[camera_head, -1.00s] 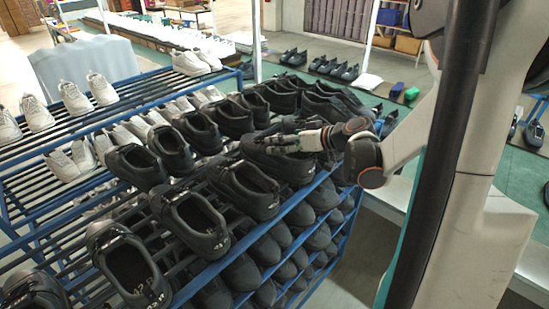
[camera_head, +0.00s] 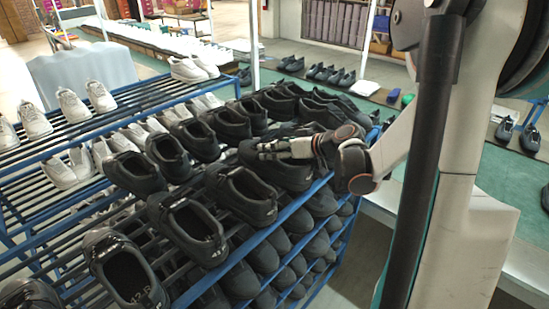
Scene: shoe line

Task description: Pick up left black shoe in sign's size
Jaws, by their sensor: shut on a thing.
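Black shoes stand in rows on the blue-framed rack, their openings facing up. My gripper (camera_head: 287,148) reaches in from the right at the rack's right edge, its fingers over the opening of a black shoe (camera_head: 290,178). It is shut on that shoe, whose opening is mostly hidden by the fingers. Another black shoe (camera_head: 243,196) stands just left of and in front of it, and more stand nearer, such as the one in the front row (camera_head: 187,230). Pale marks inside the heels are too small to read surely. I cannot make out a size sign.
White shoes (camera_head: 72,104) stand on the rack's upper left shelf (camera_head: 130,95). More black shoes (camera_head: 262,258) fill the lower shelf under the held one. Free floor (camera_head: 350,255) lies right of the rack.

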